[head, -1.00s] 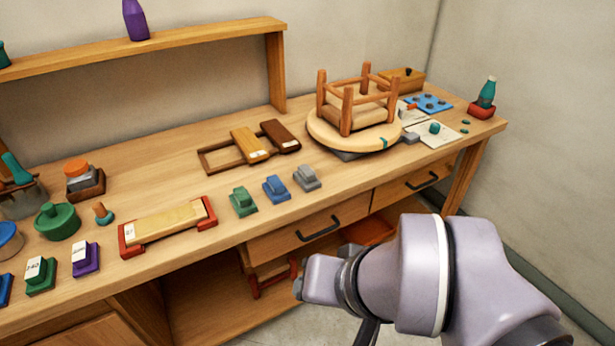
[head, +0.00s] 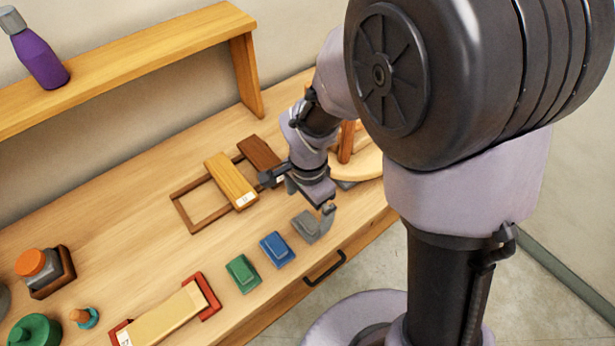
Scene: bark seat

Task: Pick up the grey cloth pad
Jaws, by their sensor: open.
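The grey cloth pad (head: 306,227) lies near the front edge of the workbench, at the right end of a row with a blue pad (head: 277,249) and a green pad (head: 242,273). My gripper (head: 298,199) is open and empty, just behind and above the grey pad. One finger shows at the left of it, and the other overlaps the right edge of the grey pad in the picture. I cannot tell whether that finger touches the pad.
A wooden frame with a yellow block (head: 231,181) and a dark brown block (head: 259,153) lies left of my gripper. A round stool seat (head: 366,163) is partly hidden behind my arm. A red-ended wooden holder (head: 165,318) lies at the front left. A shelf (head: 150,62) runs along the back.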

